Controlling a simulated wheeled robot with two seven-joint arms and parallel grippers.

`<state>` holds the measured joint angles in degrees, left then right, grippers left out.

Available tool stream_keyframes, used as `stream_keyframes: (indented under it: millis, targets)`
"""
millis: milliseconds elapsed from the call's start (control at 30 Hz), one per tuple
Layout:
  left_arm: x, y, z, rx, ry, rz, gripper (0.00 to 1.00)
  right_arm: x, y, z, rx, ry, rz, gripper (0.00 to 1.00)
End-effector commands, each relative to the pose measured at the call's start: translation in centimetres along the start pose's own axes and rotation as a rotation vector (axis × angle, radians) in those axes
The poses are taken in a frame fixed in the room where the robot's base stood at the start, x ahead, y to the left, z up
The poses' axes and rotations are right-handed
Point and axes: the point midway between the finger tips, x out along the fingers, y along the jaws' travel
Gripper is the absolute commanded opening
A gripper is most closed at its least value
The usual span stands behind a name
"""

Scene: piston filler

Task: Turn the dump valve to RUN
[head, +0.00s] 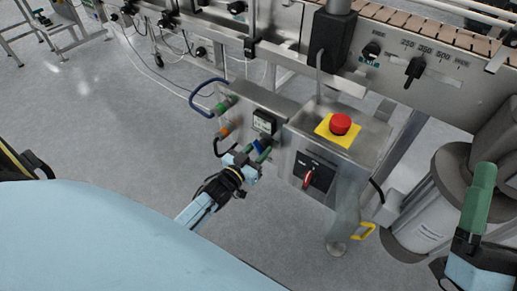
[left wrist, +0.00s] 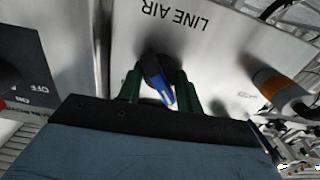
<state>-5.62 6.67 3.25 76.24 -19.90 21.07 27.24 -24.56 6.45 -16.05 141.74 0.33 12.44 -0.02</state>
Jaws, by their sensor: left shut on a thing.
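The dump valve (left wrist: 158,78) shows as a dark round knob with a blue-and-white pointer, on a grey panel lettered LINE AIR. In the head view its blue part (head: 259,146) shows just beyond the left fingers. My left gripper (head: 262,153) is at the panel. Its two green fingers (left wrist: 160,90) stand on either side of the knob and are shut on it. In the left wrist view the pointer slants down and slightly right. I cannot read a RUN mark. My right gripper (head: 480,190) is at the lower right, away from the panel; its finger gap does not show clearly.
Right of the panel is a box with a red emergency button (head: 340,124) on yellow and a red-handled switch (head: 308,177). Green and orange fittings (head: 226,131) and a blue hose (head: 207,92) lie left of the knob. A conveyor (head: 420,30) runs above. Open floor lies left.

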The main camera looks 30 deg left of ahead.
Motion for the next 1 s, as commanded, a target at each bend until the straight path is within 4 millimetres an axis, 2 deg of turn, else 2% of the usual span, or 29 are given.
stream_keyframes:
  millis: [500,1000]
  targets:
    - [0.0,0.0,0.0,0.442,-0.002,-0.001,0.13,0.1,0.1,1.5,0.0,-0.152,0.003,0.85]
    - [-0.1,0.1,0.1,0.918,-0.003,0.0,0.13,0.0,0.1,1.8,0.001,-0.178,0.004,0.85]
